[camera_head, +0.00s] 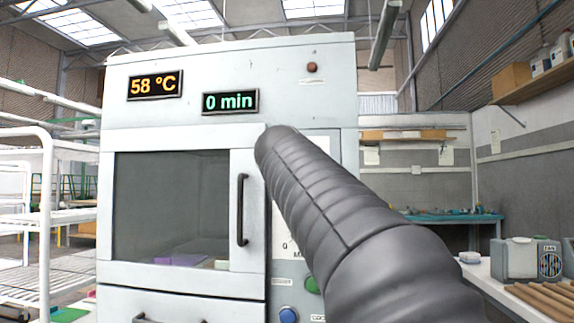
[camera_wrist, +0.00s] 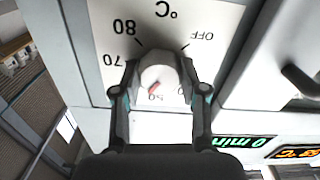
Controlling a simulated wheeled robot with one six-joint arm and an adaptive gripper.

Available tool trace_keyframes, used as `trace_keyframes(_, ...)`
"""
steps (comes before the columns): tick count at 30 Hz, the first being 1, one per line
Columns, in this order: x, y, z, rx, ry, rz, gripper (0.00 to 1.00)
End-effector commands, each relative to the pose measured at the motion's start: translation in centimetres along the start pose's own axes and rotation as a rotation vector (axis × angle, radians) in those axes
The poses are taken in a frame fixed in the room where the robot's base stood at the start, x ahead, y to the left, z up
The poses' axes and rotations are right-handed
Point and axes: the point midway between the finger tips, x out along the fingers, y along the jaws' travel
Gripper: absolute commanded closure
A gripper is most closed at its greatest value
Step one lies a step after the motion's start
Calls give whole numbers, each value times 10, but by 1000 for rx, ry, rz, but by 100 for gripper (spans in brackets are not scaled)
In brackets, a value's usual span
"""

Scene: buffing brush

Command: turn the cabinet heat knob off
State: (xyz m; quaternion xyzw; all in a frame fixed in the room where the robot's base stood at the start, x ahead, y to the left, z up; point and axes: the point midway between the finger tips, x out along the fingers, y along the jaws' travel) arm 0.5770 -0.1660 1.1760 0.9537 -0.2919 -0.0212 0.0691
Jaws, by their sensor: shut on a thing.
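The heat knob (camera_wrist: 161,73) is pale and round, on a white dial plate (camera_wrist: 208,15) of the grey cabinet (camera_head: 230,65). In the wrist view the dial appears upside down, with 80, 70, 50 and OFF readable. A short red mark on the knob points to the lower left in the picture, near the 50. My gripper (camera_wrist: 160,76) has one dark finger on each side of the knob and is shut on it. In the head view my arm hides the knob and the gripper. The cabinet's orange display (camera_head: 155,85) reads 58 °C.
A green display (camera_head: 230,102) reads 0 min. The cabinet's glass door (camera_head: 170,200) is closed, with a black handle (camera_head: 242,210). A blue button (camera_head: 288,315) and a green one (camera_head: 312,284) sit below. A white rack (camera_head: 45,200) stands left, a bench (camera_head: 490,275) right.

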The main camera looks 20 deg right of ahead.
Motion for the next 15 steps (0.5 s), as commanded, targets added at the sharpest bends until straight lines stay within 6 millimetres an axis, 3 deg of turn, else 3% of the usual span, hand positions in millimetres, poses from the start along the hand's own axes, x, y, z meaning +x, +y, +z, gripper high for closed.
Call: trace_keyframes(15,0,-1,-1,-489,0,-1,92)
